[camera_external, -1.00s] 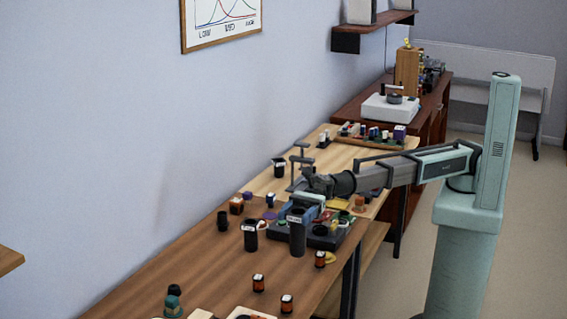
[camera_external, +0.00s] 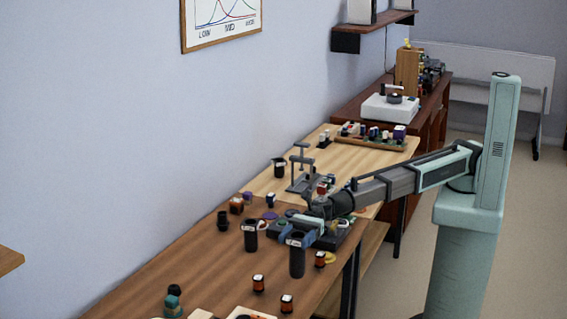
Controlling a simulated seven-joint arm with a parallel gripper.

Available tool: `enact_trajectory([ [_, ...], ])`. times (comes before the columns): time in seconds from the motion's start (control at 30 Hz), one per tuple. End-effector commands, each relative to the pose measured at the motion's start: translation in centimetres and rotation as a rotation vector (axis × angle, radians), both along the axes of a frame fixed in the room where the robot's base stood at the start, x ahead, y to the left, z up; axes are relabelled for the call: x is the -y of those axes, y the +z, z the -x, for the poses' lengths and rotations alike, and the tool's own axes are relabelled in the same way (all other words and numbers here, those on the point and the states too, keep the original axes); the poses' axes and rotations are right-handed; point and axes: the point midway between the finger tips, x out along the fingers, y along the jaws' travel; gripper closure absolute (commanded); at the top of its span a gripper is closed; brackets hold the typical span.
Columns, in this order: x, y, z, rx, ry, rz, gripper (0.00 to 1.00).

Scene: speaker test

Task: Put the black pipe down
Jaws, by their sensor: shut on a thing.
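The black pipe (camera_external: 297,262) is an upright dark cylinder near the front right edge of the brown table (camera_external: 205,270). My gripper (camera_external: 297,237) is shut on it near its upper end. The pipe's bottom is at or just above the tabletop; I cannot tell whether it touches. A similar black cylinder with a pale label (camera_external: 250,238) stands upright to its left, apart from it.
Two more jars (camera_external: 258,283) (camera_external: 287,303) stand nearer the camera. Open wood lies to the left.

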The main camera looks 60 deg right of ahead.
Motion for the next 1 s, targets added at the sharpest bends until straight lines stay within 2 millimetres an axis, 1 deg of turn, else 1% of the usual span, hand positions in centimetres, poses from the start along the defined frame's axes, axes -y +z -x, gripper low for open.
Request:
enact_trajectory([
  [0.03,0.0,-0.5,0.0,0.0,0.0,0.001,0.84],
  [0.23,0.0,-1.9,0.0,-0.001,0.0,0.001,0.84],
  [0.4,0.0,-4.2,0.0,-0.001,0.0,0.002,0.84],
  [0.53,0.0,-5.4,0.0,0.0,0.001,0.001,0.84],
  [0.6,0.0,-5.7,0.0,0.0,0.001,0.0,0.84],
  [1.0,0.0,-6.0,0.0,0.0,0.0,0.0,0.84],
])
